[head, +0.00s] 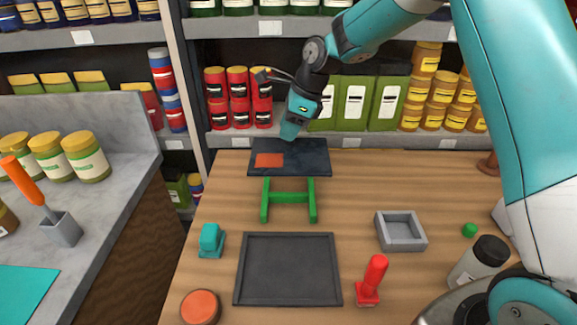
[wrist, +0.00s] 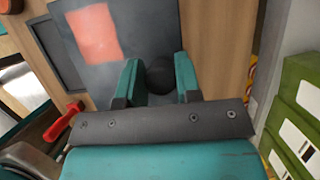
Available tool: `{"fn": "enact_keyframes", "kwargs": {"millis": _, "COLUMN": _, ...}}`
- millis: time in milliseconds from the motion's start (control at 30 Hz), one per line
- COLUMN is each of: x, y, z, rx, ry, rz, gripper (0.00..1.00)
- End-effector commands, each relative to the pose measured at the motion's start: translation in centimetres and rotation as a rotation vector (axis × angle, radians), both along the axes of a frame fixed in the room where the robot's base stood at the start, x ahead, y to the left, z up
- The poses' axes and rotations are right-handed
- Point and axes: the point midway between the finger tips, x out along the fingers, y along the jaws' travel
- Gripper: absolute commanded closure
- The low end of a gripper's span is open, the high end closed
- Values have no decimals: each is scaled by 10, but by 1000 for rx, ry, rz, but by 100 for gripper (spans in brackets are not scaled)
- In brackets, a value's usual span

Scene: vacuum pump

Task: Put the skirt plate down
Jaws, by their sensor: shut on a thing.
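The skirt plate appears to be the dark, flat plate (head: 312,160) with an orange-red patch, at the back middle of the wooden table in the head view. It fills the upper middle of the wrist view (wrist: 138,32). My gripper (head: 290,132) is over its back edge. In the wrist view my gripper (wrist: 160,78) is shut on a dark round knob at the plate's edge. The plate looks level. I cannot tell whether it touches anything beneath. A green H-shaped stand (head: 288,196) shows just in front of and below it.
A dark shallow tray (head: 288,268) lies in front. Around it are a teal block (head: 210,240), an orange disc (head: 200,306), a red-handled tool (head: 373,279) and a grey square box (head: 401,231). Shelves of tins (head: 238,97) stand close behind. Bare wood lies left and right of the plate.

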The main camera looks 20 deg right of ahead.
Motion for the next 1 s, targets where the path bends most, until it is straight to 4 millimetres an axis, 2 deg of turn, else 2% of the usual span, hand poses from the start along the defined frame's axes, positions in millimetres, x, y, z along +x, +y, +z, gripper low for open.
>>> {"fn": "enact_keyframes", "kwargs": {"millis": 100, "x": -1, "y": 1, "z": -31, "rx": 0, "ry": 4, "rz": 2, "gripper": 100}}
{"fn": "enact_keyframes", "kwargs": {"millis": 300, "x": 0, "y": 2, "z": -67, "rx": 0, "ry": 1, "rz": 3, "gripper": 100}}
{"fn": "enact_keyframes", "kwargs": {"millis": 533, "x": 0, "y": 2, "z": -84, "rx": 1, "ry": -1, "rz": 4, "gripper": 100}}
{"fn": "enact_keyframes", "kwargs": {"millis": 767, "x": 0, "y": 2, "z": -113, "rx": 1, "ry": -1, "rz": 3, "gripper": 100}}
{"fn": "enact_keyframes", "kwargs": {"millis": 1000, "x": 0, "y": 2, "z": -114, "rx": 0, "ry": -3, "rz": 3, "gripper": 100}}
